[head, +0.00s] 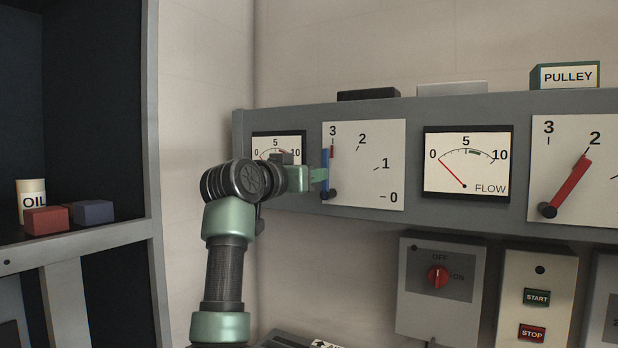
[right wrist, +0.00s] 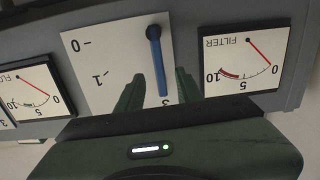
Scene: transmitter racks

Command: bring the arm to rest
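A blue lever (head: 325,172) on a white dial plate (head: 378,170) marked 0 to 3 points up at 3. My right gripper (head: 318,175) is in front of it, its arm rising from below. In the right wrist view, upside down, the blue lever (right wrist: 159,68) lies between the two green fingers of my right gripper (right wrist: 160,82). The fingers stand apart with a gap on both sides of the lever. My left gripper is not in view.
The FLOW gauge (head: 466,165) and the FILTER gauge (right wrist: 243,60) read near 0. A red lever (head: 568,187) points at 2 on the right. Switch boxes (head: 440,285) hang below the panel. A shelf (head: 152,120) stands left with an OIL can (head: 32,188) and two blocks.

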